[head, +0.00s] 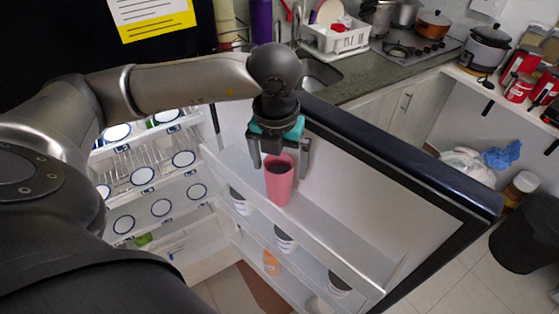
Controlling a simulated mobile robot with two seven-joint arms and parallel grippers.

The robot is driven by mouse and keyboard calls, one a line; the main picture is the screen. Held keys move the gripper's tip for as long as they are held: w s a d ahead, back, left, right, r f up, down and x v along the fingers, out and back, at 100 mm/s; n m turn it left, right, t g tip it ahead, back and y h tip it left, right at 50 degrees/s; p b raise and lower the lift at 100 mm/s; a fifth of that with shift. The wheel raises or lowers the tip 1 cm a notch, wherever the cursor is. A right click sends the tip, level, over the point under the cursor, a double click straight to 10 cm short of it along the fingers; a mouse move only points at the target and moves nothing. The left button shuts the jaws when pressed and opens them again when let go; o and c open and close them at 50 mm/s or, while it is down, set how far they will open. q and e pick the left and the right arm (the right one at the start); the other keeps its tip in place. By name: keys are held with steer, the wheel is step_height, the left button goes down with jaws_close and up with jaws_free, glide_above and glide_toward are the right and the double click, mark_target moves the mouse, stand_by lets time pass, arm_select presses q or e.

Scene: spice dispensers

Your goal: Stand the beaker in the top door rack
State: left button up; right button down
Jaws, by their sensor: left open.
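The pink beaker (280,187) stands upright at the top door rack (335,233) of the open fridge door, towards the rack's hinge-side end. Its dark opening faces up. My left gripper (280,157) points down right over the beaker, its fingers apart on either side of the rim. It is open. Whether a finger touches the beaker, and how its base rests in the rack, I cannot tell. My right gripper is not in view.
The fridge door's dark edge (400,150) runs along the right of the rack. The lower door rack holds white cups (284,240) and an orange item (271,263). Fridge shelves with several round-lidded jars (183,158) are at left. The top rack's outer part is clear.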

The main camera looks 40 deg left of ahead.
arm_select(q)
step_height(320, 180, up, 12)
steer(key=s+b, duration=0.1)
steer(key=shift+s+d, duration=0.2)
steer(key=shift+d, duration=0.05)
steer(key=shift+r, duration=0.1)
